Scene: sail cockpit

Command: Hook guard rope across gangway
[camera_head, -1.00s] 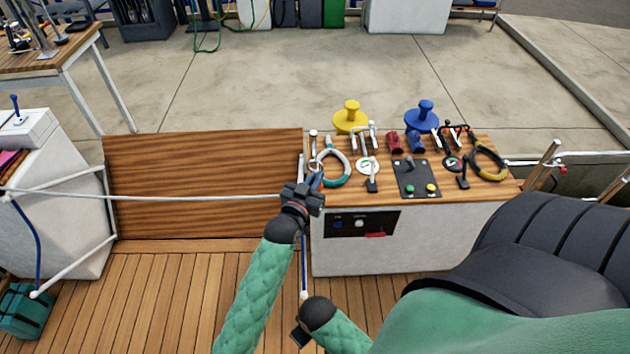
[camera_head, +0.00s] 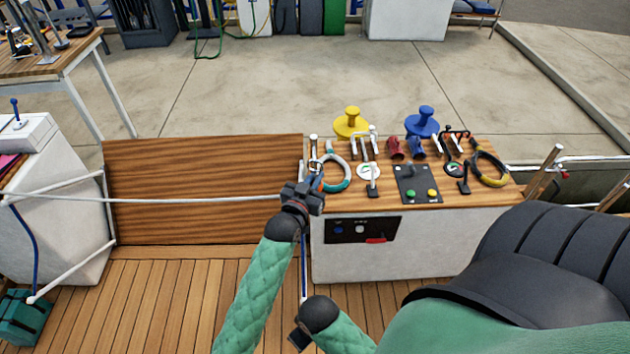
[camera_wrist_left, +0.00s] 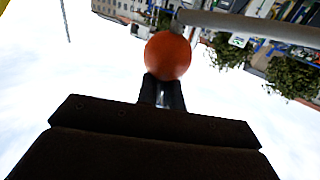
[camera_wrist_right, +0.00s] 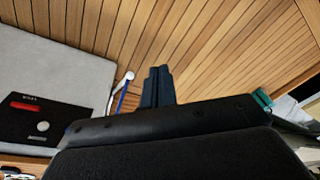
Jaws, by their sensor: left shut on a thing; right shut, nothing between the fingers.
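The white guard rope (camera_head: 190,199) runs nearly level across the gangway from the left rail to my left gripper. My left gripper (camera_head: 314,178) is at the left edge of the console, beside the white post (camera_head: 313,148). In the left wrist view its fingers are shut on an orange ball (camera_wrist_left: 168,56), with a grey bar just beyond it. How the ball joins the rope is hidden. My right gripper (camera_head: 299,340) is low over the deck in front of the console; in the right wrist view its fingers (camera_wrist_right: 157,87) are shut and empty.
The brown gangway board (camera_head: 200,180) lies behind the rope. The console (camera_head: 400,250) carries rope coils, levers and a button panel. A white cabinet (camera_head: 70,250) with rails stands left.

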